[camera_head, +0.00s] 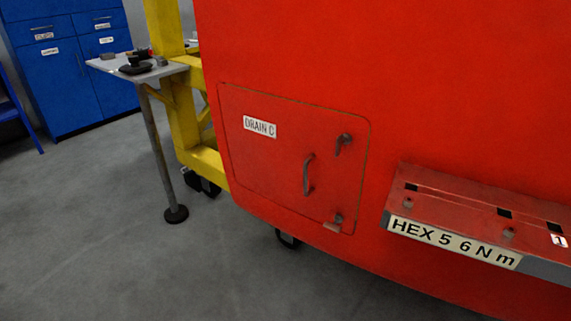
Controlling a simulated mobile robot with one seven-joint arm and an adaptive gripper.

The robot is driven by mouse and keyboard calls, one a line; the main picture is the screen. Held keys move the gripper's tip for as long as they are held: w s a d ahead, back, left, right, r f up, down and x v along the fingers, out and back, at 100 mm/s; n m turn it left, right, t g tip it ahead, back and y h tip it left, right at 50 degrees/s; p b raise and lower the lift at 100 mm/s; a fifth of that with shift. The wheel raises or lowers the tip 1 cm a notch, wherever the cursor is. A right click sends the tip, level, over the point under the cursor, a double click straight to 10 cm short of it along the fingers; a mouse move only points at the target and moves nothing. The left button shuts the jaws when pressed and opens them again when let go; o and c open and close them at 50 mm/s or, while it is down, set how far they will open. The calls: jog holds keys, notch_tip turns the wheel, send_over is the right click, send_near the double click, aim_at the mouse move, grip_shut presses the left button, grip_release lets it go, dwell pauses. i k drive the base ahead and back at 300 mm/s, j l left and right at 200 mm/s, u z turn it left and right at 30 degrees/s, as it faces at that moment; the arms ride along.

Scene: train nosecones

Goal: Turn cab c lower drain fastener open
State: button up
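The red drain panel (270,160) is set in the lower part of the red nosecone (380,70) and lies flush in its outline. A white label (259,127) on it reads "DRAIN C". The lower drain fastener (338,219) is a small grey piece at the panel's bottom right corner, with a pale tab below it. The upper fastener (343,140) is a grey lever near the top right, slanting down. A grey handle (308,174) stands upright between them. My gripper is not in view.
A red tray (480,200) labelled "HEX 5 6 N m" juts out right of the panel. A small grey stand (140,73) with dark items and a yellow frame (180,110) stand left. Blue cabinets (80,60) are behind.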

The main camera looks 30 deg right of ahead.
aim_at(332, 227)
jog(key=z, duration=1.1)
jog(key=l, duration=0.1)
jog(key=i+u, duration=0.05)
